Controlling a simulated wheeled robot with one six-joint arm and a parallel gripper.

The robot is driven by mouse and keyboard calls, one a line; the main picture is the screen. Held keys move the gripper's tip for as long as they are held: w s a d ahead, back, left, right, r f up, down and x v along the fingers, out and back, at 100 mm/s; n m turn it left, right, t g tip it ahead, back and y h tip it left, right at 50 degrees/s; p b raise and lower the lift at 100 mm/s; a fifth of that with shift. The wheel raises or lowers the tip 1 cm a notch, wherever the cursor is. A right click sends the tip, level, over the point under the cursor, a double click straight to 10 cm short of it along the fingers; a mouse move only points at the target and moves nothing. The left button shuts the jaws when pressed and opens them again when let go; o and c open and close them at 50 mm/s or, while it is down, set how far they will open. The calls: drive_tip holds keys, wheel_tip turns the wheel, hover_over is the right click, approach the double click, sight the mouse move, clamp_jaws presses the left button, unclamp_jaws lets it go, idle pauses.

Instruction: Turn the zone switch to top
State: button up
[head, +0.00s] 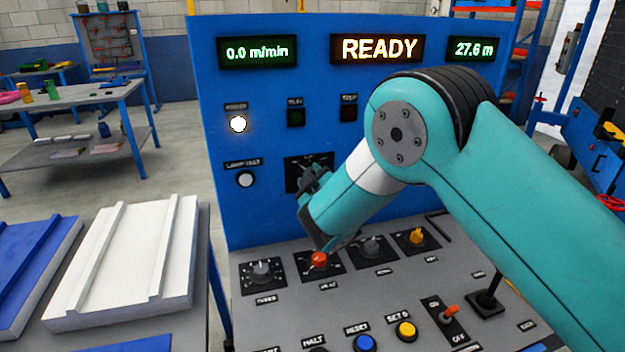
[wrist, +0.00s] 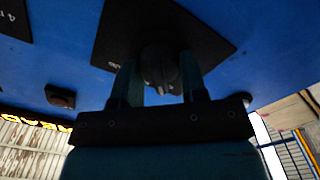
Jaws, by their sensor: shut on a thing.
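The zone switch shows in the wrist view as a dark round knob (wrist: 161,64) with a paler grip, on a black diamond-shaped plate (wrist: 118,38) on the blue panel. My gripper (wrist: 157,84) has one finger on each side of the knob and is shut on it. In the head view my gripper (head: 312,187) reaches the upright blue panel at a black plate (head: 296,165), and my arm hides most of that plate and the knob. The plate's lettering and the knob's exact pointing direction are too dark and small to read.
The sloped grey console (head: 285,312) below carries several knobs, a red-topped control (head: 319,259), a blue button (head: 365,343), a yellow button (head: 405,329) and a black lever (head: 488,297). The upright panel reads READY (head: 380,48). White panels (head: 130,260) lie on the left.

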drive_tip(key=shift+n, duration=0.4)
drive_tip(key=o, duration=0.9)
drive_tip(key=shift+s+f, duration=0.1)
drive_tip(key=shift+s, duration=0.15)
drive_tip(key=b+v, duration=1.1)
drive_tip(key=v, duration=0.6)
